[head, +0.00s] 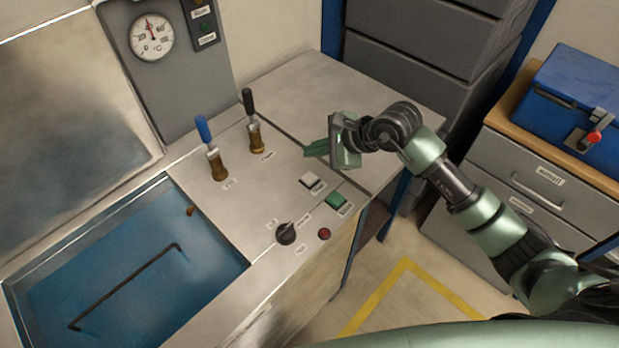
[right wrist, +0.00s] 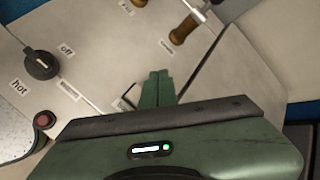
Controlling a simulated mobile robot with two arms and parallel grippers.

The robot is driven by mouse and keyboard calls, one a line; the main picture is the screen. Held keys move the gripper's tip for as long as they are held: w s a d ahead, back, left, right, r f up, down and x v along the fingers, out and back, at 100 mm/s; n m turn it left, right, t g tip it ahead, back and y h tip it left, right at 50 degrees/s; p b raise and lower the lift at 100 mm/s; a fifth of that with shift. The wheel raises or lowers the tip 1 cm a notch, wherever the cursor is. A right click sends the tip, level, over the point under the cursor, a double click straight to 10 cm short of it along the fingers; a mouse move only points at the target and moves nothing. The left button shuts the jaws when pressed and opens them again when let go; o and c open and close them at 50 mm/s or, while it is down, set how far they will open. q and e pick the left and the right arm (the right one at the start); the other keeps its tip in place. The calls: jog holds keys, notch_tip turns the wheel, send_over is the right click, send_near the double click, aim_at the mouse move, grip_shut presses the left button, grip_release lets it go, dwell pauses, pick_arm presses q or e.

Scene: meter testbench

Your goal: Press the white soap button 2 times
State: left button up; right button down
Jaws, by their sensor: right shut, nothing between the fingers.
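The white soap button (head: 310,180) sits on the steel bench panel, just above a green button (head: 335,201). My right gripper (head: 312,149) is shut and empty. In the head view its fingers point left, and they show just above the white button with a gap in the picture. In the right wrist view the shut fingers (right wrist: 156,86) reach over the panel. The white button cannot be made out there; a label beside the fingers is partly covered. How high the fingertips are above the panel is hard to tell. My left gripper is not in view.
A black knob (head: 286,233) and a red button (head: 324,234) are near the front edge. A blue-handled lever (head: 211,150) and a black-handled lever (head: 252,122) stand on the panel behind. A blue basin (head: 130,270) is at left. Bare panel lies right of the levers.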

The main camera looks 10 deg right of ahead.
jog(key=b, duration=0.3)
send_over(313, 179)
notch_tip(313, 179, down, 6)
jog(key=shift+r, duration=0.2)
jog(key=shift+f+b, duration=0.5)
dwell(1.2)
jog(key=shift+f+b, duration=0.4)
jog(key=shift+b, duration=0.15)
jog(key=shift+f+b, duration=0.45)
jog(key=shift+b, duration=0.1)
dwell(0.4)
jog(key=shift+r, duration=0.15)
dwell(0.3)
jog(key=shift+r+p, duration=0.4)
jog(key=shift+r, duration=0.3)
jog(key=shift+r, duration=0.1)
jog(key=shift+r+p, duration=1.3)
jog(key=shift+r, duration=1.1)
